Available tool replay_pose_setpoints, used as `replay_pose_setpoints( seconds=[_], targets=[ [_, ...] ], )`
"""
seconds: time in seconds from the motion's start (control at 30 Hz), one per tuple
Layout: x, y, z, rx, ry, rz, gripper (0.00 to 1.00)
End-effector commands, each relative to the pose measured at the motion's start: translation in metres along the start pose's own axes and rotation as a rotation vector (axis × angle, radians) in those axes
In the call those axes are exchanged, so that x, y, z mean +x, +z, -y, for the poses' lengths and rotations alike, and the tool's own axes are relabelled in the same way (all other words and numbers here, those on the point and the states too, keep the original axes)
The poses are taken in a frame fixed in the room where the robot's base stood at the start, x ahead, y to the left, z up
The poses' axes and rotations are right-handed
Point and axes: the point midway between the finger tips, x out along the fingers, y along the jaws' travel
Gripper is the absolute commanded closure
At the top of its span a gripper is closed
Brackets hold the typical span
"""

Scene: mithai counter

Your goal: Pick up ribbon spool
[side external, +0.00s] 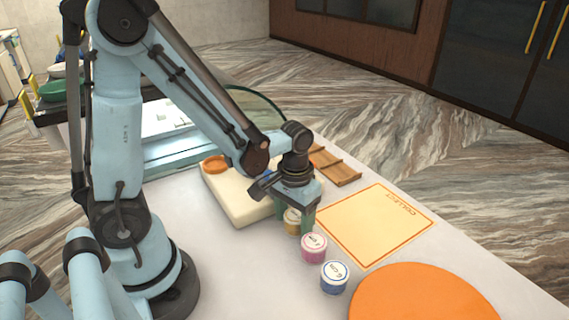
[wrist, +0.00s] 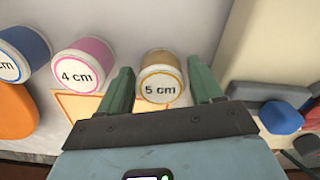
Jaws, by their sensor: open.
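A gold-banded ribbon spool (side external: 291,226) stands on the counter under my gripper (side external: 296,218). In the wrist view this spool (wrist: 160,84) reads "5 cm" and lies between the two green fingers of my gripper (wrist: 158,70). The fingers are open, with a visible gap on each side of the spool. A pink spool (side external: 314,250) stands close by; in the wrist view it reads "4 cm" (wrist: 82,66). A blue spool (side external: 334,280) stands beyond it in the same row; its number is cut off in the wrist view (wrist: 20,55).
A pale yellow mat (side external: 375,222) marked "COLLECT" lies beside the spools. A round orange board (side external: 425,298) is at the front right. A thick cream slab (side external: 232,200) with an orange dish (side external: 215,165) lies behind my gripper. A wooden tray (side external: 338,170) is at the far edge.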

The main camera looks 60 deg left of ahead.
Motion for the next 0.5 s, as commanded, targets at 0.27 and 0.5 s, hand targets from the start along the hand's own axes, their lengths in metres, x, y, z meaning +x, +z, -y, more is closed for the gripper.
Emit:
replay_pose_setpoints(
  seconds=[0.27, 0.5],
  targets=[
    [-0.0003, 0.0000, 0.0000, 0.000, 0.000, 0.000, 0.64],
    [-0.0004, 0.0000, 0.0000, 0.000, 0.000, 0.000, 0.76]
  ],
)
